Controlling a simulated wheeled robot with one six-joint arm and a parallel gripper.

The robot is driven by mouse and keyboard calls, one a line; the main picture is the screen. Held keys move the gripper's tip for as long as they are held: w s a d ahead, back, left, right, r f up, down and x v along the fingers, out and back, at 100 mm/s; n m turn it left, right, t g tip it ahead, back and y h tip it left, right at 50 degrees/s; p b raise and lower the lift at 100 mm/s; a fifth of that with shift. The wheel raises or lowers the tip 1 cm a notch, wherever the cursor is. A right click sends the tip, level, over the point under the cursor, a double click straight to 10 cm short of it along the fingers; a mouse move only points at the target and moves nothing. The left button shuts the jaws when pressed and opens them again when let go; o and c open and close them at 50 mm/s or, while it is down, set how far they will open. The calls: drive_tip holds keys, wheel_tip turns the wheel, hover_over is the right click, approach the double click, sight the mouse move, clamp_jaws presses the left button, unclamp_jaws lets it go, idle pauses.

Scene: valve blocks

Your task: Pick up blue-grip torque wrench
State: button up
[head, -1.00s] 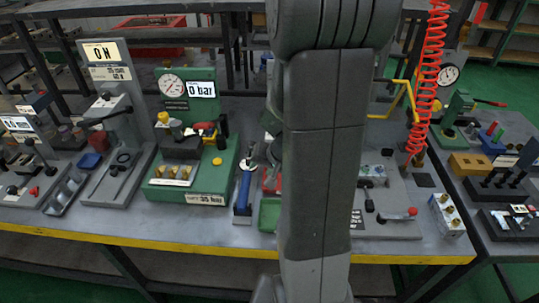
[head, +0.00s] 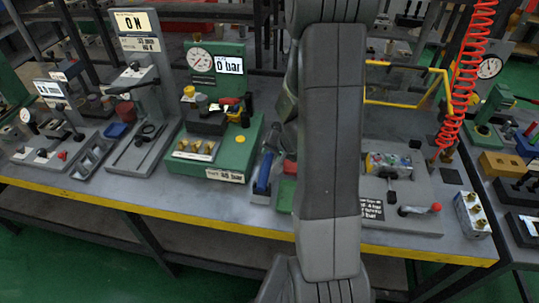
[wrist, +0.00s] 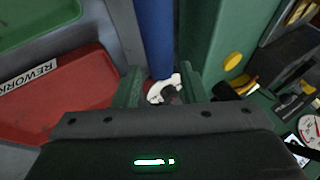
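The blue-grip torque wrench (head: 264,173) lies on the grey bench beside the green gauge block in the head view. Its blue grip (wrist: 155,35) runs down the top middle of the wrist view toward my gripper (wrist: 162,88). The two green fingers stand apart, one on each side of the wrench line. A white part and a dark part show between the fingertips. I cannot tell whether the fingers touch the wrench. In the head view my own arm hides the gripper.
The green gauge block (head: 214,150) stands close on the wrench's left; its green side and yellow button (wrist: 233,61) are near the right finger in the wrist view. A red REWORK tray (wrist: 60,105) lies left of the fingers. A red coiled hose (head: 462,75) hangs at right.

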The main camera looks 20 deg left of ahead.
sight(271, 154)
drive_tip(key=shift+x, duration=2.05)
drive_tip(key=shift+r, duration=0.1)
clamp_jaws()
